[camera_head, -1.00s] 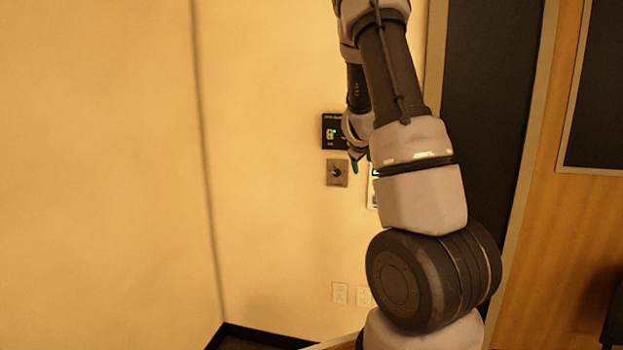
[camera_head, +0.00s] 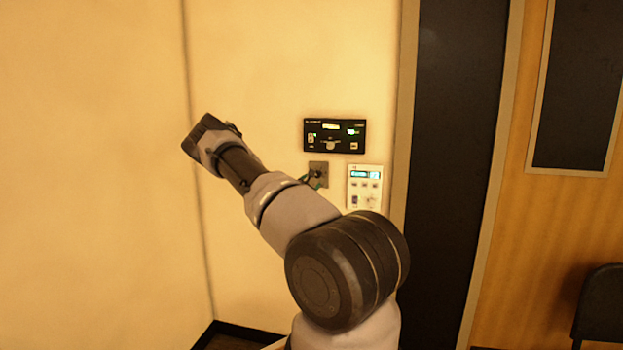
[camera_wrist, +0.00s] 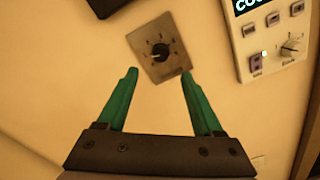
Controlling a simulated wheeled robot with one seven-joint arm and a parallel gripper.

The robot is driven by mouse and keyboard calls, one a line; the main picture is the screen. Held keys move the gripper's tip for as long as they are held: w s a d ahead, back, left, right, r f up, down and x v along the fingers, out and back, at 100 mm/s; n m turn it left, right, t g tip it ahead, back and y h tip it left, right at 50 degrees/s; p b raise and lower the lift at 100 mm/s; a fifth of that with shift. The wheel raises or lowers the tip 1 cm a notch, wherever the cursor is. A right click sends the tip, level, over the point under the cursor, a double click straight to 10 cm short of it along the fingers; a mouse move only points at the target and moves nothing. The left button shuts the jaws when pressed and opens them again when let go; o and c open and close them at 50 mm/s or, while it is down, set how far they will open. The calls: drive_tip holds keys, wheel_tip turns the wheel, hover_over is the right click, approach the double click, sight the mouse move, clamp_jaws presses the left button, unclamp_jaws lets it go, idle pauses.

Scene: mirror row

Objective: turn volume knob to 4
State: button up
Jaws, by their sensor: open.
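The volume knob (camera_wrist: 160,50) is a dark round knob on a small grey wall plate (camera_wrist: 171,67) with markings around it. In the head view the plate (camera_head: 319,168) sits below a black panel, and my arm partly covers it. My gripper (camera_wrist: 159,72) has two green fingers, spread apart and empty. In the wrist view the fingertips point toward the plate, one at each side of its lower part. The knob lies just beyond the fingertips, between their lines. I cannot tell the distance to the wall. The number the knob points at is too small to read.
A black panel (camera_head: 335,135) with lit displays is above the plate. A white control box (camera_head: 364,187) with a blue display, buttons and its own dial (camera_wrist: 292,47) is close on the right. A dark door (camera_head: 455,150) stands further right. The wall to the left is bare.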

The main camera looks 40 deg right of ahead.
sight(317, 175)
drive_tip(key=x, duration=0.9)
drive_tip(key=shift+w+d, duration=0.1)
drive_tip(key=shift+d, duration=0.1)
clamp_jaws()
